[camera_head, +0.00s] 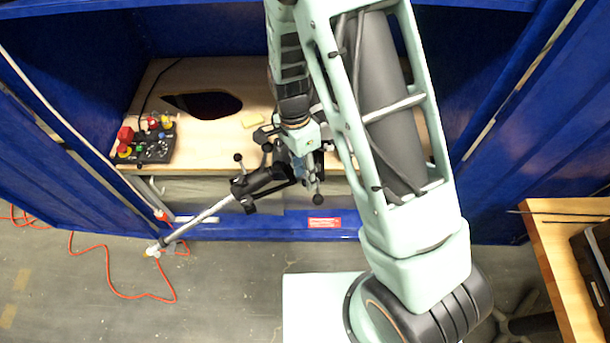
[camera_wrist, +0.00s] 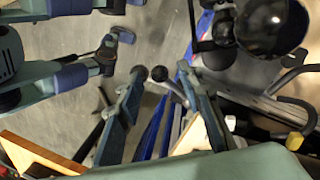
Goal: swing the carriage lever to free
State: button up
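A black carriage (camera_head: 262,182) with several ball-ended handles sits on a slanted silver rail (camera_head: 205,215) in front of the bench. I cannot tell for certain which handle is the carriage lever. One black ball knob (camera_head: 317,199) hangs just below my gripper (camera_head: 308,172) in the head view, where the fingers are small and partly hidden. In the wrist view my gripper (camera_wrist: 160,72) has its two fingers spread apart. A small black ball knob (camera_wrist: 159,73) shows between the fingertips; I cannot tell whether it touches either one. A large black ball (camera_wrist: 272,27) is close at upper right.
A wooden bench (camera_head: 215,75) with a dark hole stands inside blue walls. A black control box (camera_head: 147,145) with a red button is on its left. An orange cable (camera_head: 120,292) lies on the floor. A wooden table (camera_head: 560,250) is at right.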

jog(key=shift+s+d+f, duration=0.1)
jog(key=shift+s+f, duration=0.05)
jog(key=shift+f, duration=0.6)
jog(key=shift+c, duration=0.3)
grip_shut()
